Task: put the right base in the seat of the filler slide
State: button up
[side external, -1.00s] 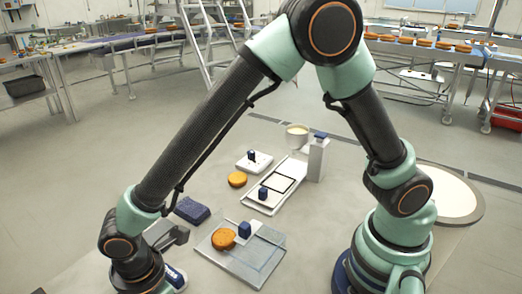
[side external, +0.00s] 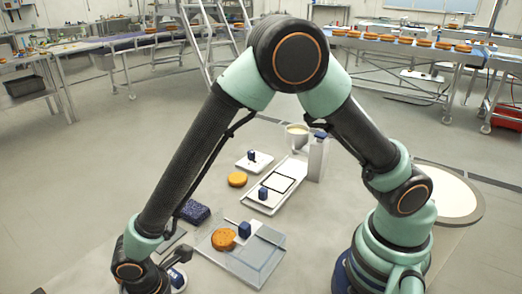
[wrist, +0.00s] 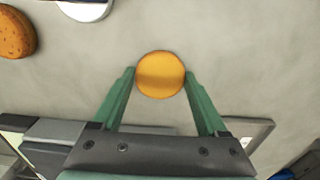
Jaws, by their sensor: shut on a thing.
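In the wrist view my gripper (wrist: 159,72) has its two green fingers closed on the sides of a golden round (wrist: 160,78), held flat between the tips. In the side view my gripper is low at the left, with its fingertips and the held round hidden. The white filler slide (side external: 292,167) lies at the centre, with dark-framed squares and a blue block (side external: 263,193) on it. It is well to the right of my gripper. One golden round (side external: 237,179) lies left of the slide. A browner round (side external: 223,239) lies on a clear board (side external: 262,262).
A blue block (side external: 244,230) stands on the clear board. A dark blue pad (side external: 194,211) lies near my arm. A white plate with a blue knob (side external: 252,158), a pale cup (side external: 297,135) and a white post (side external: 318,160) stand around the slide. A browner round (wrist: 14,32) shows in the wrist view.

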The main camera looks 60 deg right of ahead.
notch_tip(320, 180, up, 20)
jog(key=w+d+m, duration=0.3)
jog(key=w+d, duration=0.6)
jog(key=d, duration=0.4)
jog(key=r+m, duration=0.2)
jog(key=m, duration=0.4)
send_over(278, 182)
notch_tip(278, 182, down, 20)
jog(key=shift+s+f, duration=0.1)
